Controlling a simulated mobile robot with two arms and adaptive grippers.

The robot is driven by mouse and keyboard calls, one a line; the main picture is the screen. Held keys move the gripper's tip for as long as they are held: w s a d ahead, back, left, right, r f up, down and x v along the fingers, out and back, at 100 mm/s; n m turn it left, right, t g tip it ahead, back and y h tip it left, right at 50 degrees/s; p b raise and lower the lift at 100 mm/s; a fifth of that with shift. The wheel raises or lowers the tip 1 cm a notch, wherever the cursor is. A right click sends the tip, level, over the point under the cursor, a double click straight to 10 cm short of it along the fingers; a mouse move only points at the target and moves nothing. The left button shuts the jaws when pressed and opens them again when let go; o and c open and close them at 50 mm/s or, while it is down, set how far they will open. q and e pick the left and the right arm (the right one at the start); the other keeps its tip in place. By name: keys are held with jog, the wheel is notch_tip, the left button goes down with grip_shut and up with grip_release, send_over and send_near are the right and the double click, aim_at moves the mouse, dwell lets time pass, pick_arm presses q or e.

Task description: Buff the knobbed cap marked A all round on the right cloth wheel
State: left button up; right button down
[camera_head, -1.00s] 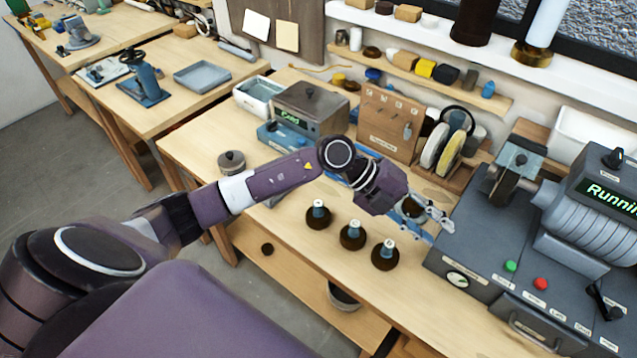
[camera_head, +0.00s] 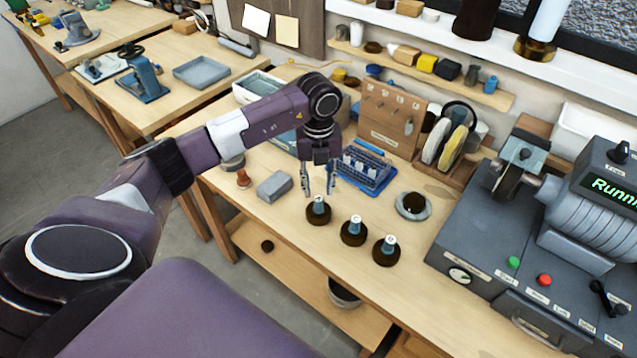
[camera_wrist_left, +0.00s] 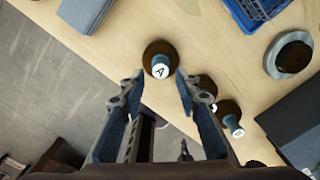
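Three knobbed caps stand upright on dark round bases on the bench. The one marked A (camera_wrist_left: 160,70) shows its letter in the left wrist view; it appears to be the leftmost cap (camera_head: 318,206) in the head view. My left gripper (camera_head: 318,191) points down just above it, fingers apart and empty. In the wrist view the open fingertips (camera_wrist_left: 159,80) lie either side of the cap, with no contact that I can make out. The grey bench machine (camera_head: 590,210) reads "Runnin…"; a wheel (camera_head: 507,182) shows on its left side. Its right wheel and my right gripper are out of view.
The middle cap (camera_head: 353,230) and right cap (camera_head: 386,249) stand close by. A blue rack (camera_head: 366,172), a grey dish (camera_head: 413,206) and a grey block (camera_head: 274,186) lie around the gripper. Spare discs (camera_head: 453,148) stand behind. Bench space in front of the machine is clear.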

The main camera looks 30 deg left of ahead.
aim_at(319, 199)
pick_arm(q)
notch_tip(319, 199, down, 5)
jog(key=b, duration=0.3)
jog(key=shift+r, duration=0.15)
jog(key=shift+f+b, duration=0.3)
jog(key=shift+f, duration=0.2)
grip_shut()
jog(key=shift+r, duration=0.1)
jog(key=shift+r+p, duration=2.15)
jog(key=shift+r, duration=0.85)
